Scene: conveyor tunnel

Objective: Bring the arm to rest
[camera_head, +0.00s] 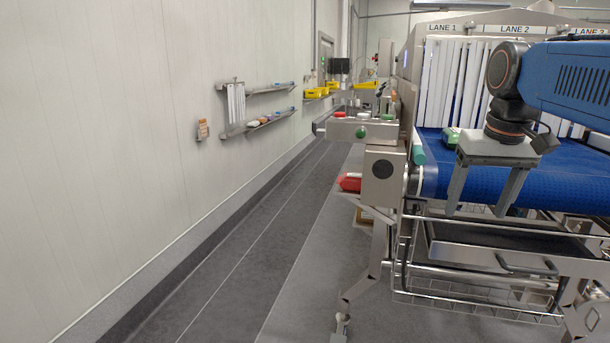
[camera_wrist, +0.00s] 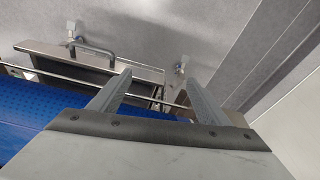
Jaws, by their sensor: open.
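My gripper (camera_head: 480,212) hangs from my blue arm at the right of the head view, fingers pointing down. Its two grey fingers are apart with nothing between them. It is in front of the near edge of the blue conveyor belt (camera_head: 570,192). In the wrist view my gripper (camera_wrist: 160,80) also shows two spread, empty fingers. Below them are the belt (camera_wrist: 25,115), a metal tray with a handle (camera_wrist: 95,70) and the grey floor.
A green-and-white item (camera_head: 451,137) lies on the belt, partly behind my gripper. White strip curtains (camera_head: 445,80) hang at the tunnel mouth. A wire basket (camera_head: 480,298) is under the belt. Wall shelves (camera_head: 262,122) are at the left. The grey floor aisle (camera_head: 240,270) is clear.

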